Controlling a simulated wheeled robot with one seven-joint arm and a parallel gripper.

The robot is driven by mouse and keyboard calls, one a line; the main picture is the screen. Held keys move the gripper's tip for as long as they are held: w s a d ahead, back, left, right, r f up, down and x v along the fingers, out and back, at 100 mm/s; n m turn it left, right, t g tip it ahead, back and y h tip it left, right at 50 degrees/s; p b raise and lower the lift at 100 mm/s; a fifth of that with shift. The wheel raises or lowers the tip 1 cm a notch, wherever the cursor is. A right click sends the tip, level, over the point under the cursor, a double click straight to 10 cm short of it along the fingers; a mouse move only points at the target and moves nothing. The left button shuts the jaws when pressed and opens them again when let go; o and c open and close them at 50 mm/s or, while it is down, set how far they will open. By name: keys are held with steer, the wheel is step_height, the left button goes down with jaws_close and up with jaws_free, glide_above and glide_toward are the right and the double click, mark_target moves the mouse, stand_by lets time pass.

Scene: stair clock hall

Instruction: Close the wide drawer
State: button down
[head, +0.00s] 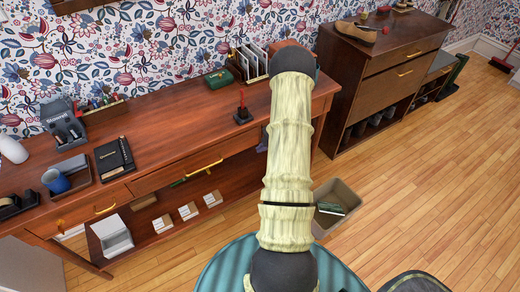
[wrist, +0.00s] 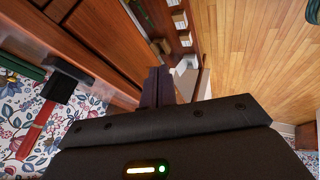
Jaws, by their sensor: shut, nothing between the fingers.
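The wide drawer (head: 160,180) is in the wooden desk and has a yellow bar handle (head: 203,168). Its front looks about level with the desk front in the head view. I cannot tell whether a small gap is left. My gripper (wrist: 157,85) shows in the wrist view with its dark fingers together and nothing between them. It is beside the desk front, apart from the handle. In the head view my pale arm hides most of the gripper and the desk's right part.
A narrower drawer with a handle (head: 105,210) is to the left. A lower shelf bears white boxes (head: 188,211). A beige bin (head: 343,190) stands on the floor by my arm. A brown cabinet (head: 385,70) stands at the right. The wooden floor (head: 440,170) is clear there.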

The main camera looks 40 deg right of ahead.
steer(key=a+f+m+t+b, duration=0.3)
steer(key=f+m+t+b, duration=0.7)
steer(key=m+b, duration=0.85)
steer(key=s+d+m+t+h+b, duration=0.1)
steer(key=s+d+m+h+b, duration=0.2)
steer(key=m, duration=1.3)
steer(key=d+h+b, duration=0.2)
steer(key=h, duration=0.1)
steer(key=shift+s+r+b, duration=0.15)
steer(key=shift+s+b, duration=0.2)
steer(key=shift+b, duration=0.05)
